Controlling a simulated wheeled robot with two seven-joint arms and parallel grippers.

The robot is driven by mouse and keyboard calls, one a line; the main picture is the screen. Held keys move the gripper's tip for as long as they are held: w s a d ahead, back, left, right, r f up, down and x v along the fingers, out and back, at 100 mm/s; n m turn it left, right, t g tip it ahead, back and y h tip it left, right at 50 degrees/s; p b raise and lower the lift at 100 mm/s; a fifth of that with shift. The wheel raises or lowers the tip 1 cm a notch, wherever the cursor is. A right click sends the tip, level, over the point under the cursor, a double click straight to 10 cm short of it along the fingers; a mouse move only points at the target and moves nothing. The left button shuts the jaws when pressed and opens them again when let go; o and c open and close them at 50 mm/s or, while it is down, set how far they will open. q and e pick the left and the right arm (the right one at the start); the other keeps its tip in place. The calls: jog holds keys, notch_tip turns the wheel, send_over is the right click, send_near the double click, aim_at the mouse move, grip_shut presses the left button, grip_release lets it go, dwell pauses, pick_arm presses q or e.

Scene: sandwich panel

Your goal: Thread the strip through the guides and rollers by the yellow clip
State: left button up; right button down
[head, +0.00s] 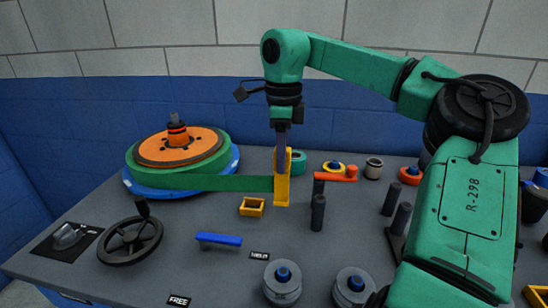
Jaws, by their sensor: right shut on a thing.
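A green strip (225,183) runs from the large reel (135,157) at the left to the yellow clip (283,187) near the middle of the panel. The strip's right end meets the clip, which stands upright. My right gripper (282,150) points straight down and is shut on the yellow clip's upper part. Dark upright rollers (318,212) stand just right of the clip. More dark rollers (391,197) stand further right, partly beside my right arm. A low yellow guide (252,206) lies in front of the strip. My left gripper is not in view.
A black handwheel (130,240) and a blue bar (219,239) are nearer the front. Two grey knobs with blue tops (282,283) stand at the front edge. An orange lever (338,174) is behind the rollers. My right arm hides much of the right side.

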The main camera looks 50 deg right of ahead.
jog(key=s+d+b, duration=0.2)
jog(key=s+d, duration=0.2)
jog(key=s, duration=0.1)
jog(key=shift+s+b, duration=0.25)
jog(key=shift+b, duration=0.05)
dwell(0.4)
jog(key=s+d+b, duration=0.2)
jog(key=s+d, duration=0.3)
jog(key=s, duration=0.2)
jog(key=shift+s+b, duration=0.15)
jog(key=shift+b, duration=0.15)
dwell(0.5)
